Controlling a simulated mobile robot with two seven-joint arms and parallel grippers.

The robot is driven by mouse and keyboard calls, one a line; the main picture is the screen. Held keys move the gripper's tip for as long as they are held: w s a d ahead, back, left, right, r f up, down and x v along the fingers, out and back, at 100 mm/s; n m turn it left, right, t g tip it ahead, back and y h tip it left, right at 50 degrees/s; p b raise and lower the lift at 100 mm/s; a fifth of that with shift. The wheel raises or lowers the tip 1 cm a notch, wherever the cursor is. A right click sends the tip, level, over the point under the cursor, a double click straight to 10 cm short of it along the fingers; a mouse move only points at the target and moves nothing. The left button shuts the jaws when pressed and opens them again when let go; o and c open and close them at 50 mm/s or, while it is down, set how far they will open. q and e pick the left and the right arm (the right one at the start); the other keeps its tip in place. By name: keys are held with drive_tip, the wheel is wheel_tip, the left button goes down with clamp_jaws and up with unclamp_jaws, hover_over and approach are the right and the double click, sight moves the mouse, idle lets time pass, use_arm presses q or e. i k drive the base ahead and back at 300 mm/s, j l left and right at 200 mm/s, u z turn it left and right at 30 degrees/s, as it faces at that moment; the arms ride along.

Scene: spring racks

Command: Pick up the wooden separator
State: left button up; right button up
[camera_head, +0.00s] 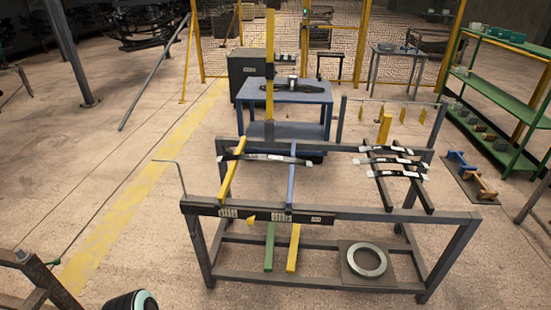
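No piece clearly shows as a wooden separator, and at this size I cannot tell wood from painted metal. Candidates are a yellow block (385,128) standing at the back right of the dark metal rack (400,215), and a small yellow piece (251,219) at the rack's front rail. Black leaf springs with pale ends lie across the rack's bars: one spring (265,157) at the left and a group of springs (392,161) at the right. Neither gripper is in view. A dark rounded part with a green ring at the bottom left edge may be part of my arm.
A blue table (285,91) stands behind the rack. Green shelves (500,90) stand at the right, with a mat holding yellow and blue pieces (470,172) before them. A grey ring (367,260) lies low inside the rack. The floor left of the rack is largely clear.

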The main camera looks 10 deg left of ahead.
sight(484, 193)
drive_tip(key=i+l+z, duration=0.25)
drive_tip(key=i+l, duration=0.2)
drive_tip(key=l, duration=0.2)
drive_tip(key=i+l+z, duration=0.25)
drive_tip(key=i+l, duration=0.2)
drive_tip(key=l, duration=0.15)
